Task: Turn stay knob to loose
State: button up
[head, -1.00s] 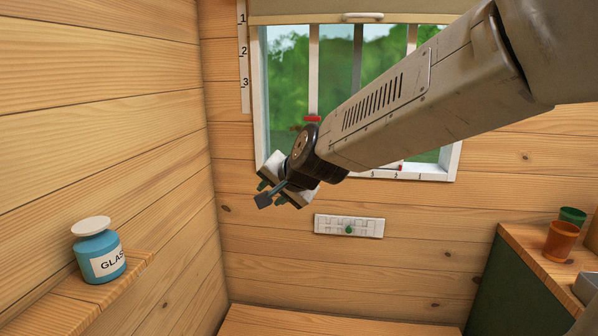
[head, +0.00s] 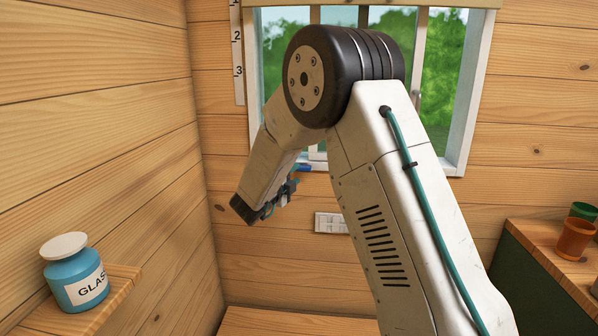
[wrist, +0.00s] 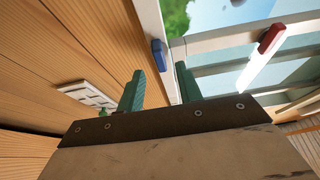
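No knob is labelled in a way I can read, so I cannot tell which part is the stay knob. In the wrist view a blue handle (wrist: 158,52) sits at the white window frame, just beyond my fingertips, and a red handle (wrist: 271,38) is on a bar to the right. The blue piece (head: 304,168) also shows in the head view below the window. A white wall plate (head: 331,223) is partly hidden by my arm; its green knob shows in the wrist view (wrist: 103,112). My gripper (wrist: 158,80) is open and empty, its green fingers apart.
A blue jar (head: 75,272) with a pale lid stands on a wooden shelf at the left. The window (head: 440,80) is behind my arm. The wall at left is close to my gripper.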

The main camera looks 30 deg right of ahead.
aim_at(302, 170)
jog(key=x, duration=0.5)
jog(key=shift+c, duration=0.2)
grip_shut()
